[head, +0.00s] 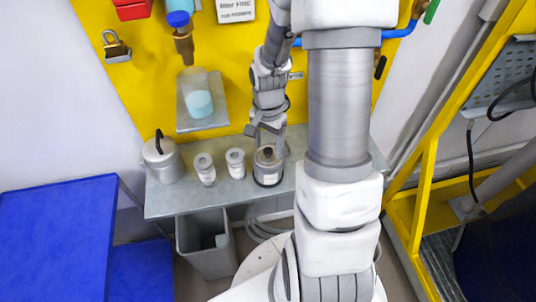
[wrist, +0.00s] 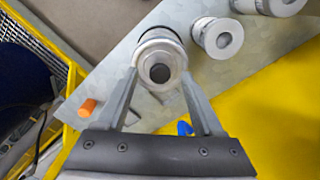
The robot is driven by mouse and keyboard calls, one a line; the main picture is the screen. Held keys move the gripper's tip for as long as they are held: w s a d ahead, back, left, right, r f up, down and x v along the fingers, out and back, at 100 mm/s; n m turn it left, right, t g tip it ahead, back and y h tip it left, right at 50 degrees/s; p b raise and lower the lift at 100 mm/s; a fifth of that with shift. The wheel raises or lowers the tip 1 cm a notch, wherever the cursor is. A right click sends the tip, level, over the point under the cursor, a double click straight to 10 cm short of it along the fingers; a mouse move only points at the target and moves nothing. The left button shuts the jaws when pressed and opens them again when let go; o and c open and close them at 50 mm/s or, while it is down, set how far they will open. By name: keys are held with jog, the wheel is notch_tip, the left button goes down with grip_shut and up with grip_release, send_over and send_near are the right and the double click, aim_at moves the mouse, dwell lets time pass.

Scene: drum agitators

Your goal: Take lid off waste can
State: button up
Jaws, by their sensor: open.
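A grey metal can (head: 268,179) stands on the metal shelf, with a dark round knob (head: 268,152) on its lid. In the wrist view the can (wrist: 160,39) is upright below my gripper, its lid showing a dark round centre (wrist: 160,73). My gripper (head: 267,140) is open above this can. In the wrist view the gripper's fingers (wrist: 160,82) are spread on either side of the lid's centre. I cannot tell whether they touch the lid. A larger lidded can with a black handle (head: 160,163) stands at the shelf's left end.
Two small canisters (head: 205,171) (head: 236,164) stand left of the can on the shelf (head: 225,196). A grey bin (head: 206,258) is below. A yellow wall panel (head: 135,78) rises behind, and a yellow frame (head: 423,165) stands right. Orange (wrist: 87,107) and blue (wrist: 184,128) pieces show near my fingers.

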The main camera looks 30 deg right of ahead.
aim_at(270, 150)
jog(key=shift+f, duration=0.55)
grip_shut()
jog(key=shift+r, duration=0.1)
jog(key=shift+r, duration=0.45)
jog(key=r, duration=0.3)
jog(key=shift+s+d+r, duration=0.1)
jog(key=shift+d+r, duration=0.1)
jog(key=s+d+r+b, duration=0.1)
jog(key=s+d+r, duration=0.5)
jog(key=s+d, duration=0.1)
jog(key=shift+d+r, duration=0.25)
jog(key=shift+d, duration=0.5)
